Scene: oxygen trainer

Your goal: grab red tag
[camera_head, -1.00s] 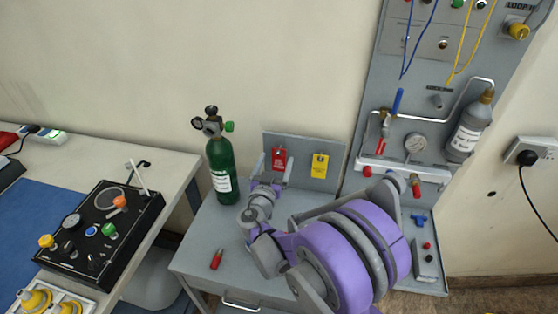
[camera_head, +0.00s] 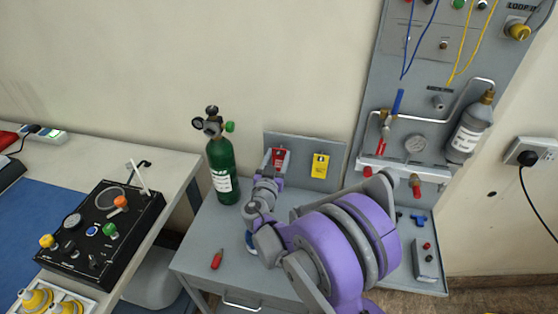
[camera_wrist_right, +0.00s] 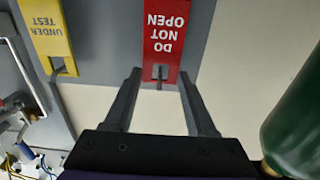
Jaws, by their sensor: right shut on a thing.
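The red tag (camera_head: 280,159), marked DO NOT OPEN, hangs by a hook on the small grey back panel (camera_head: 300,146) of the cart. In the right wrist view, where lettering is upside down, the red tag (camera_wrist_right: 166,32) is between the two fingertips of the gripper (camera_wrist_right: 160,74). The hook shows at the tag's hole end. The tag still lies against the panel. My left gripper is not in view.
A yellow UNDER TEST tag (camera_head: 320,166) hangs right of the red one. A green cylinder (camera_head: 222,168) stands close on the left. A red marker-like item (camera_head: 217,259) lies on the grey cart top (camera_head: 205,240). A piped panel (camera_head: 415,100) rises at right.

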